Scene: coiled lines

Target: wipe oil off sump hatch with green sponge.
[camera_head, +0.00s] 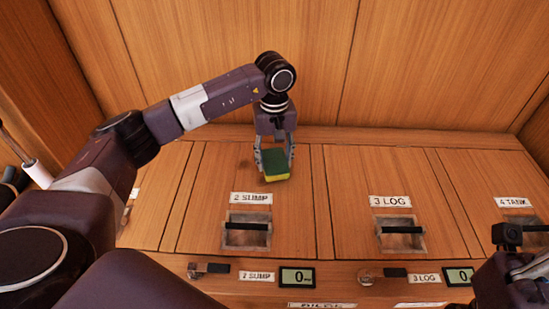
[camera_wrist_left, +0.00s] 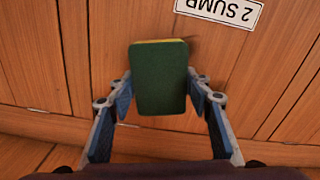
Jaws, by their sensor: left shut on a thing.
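The green sponge (camera_head: 275,163), with a yellow layer on its lower side, is held between the fingers of my left gripper (camera_head: 274,152). The left wrist view also shows the sponge (camera_wrist_left: 160,78) between the blue-padded fingers. The gripper points down over the upper part of the wooden sump hatch (camera_head: 215,190), labelled "2 SUMP". I cannot tell whether the sponge touches the hatch. A faint dark smudge (camera_head: 244,164) shows on the hatch left of the sponge. My right gripper (camera_head: 530,268) is partly in view at the lower right edge; its fingers are not clear.
The sump hatch has a recessed handle (camera_head: 247,232) below its label. The log hatch (camera_head: 370,175) lies to the right, with its own handle (camera_head: 402,235). A wooden wall rises behind the hatches. Small displays (camera_head: 297,278) sit along the front panel.

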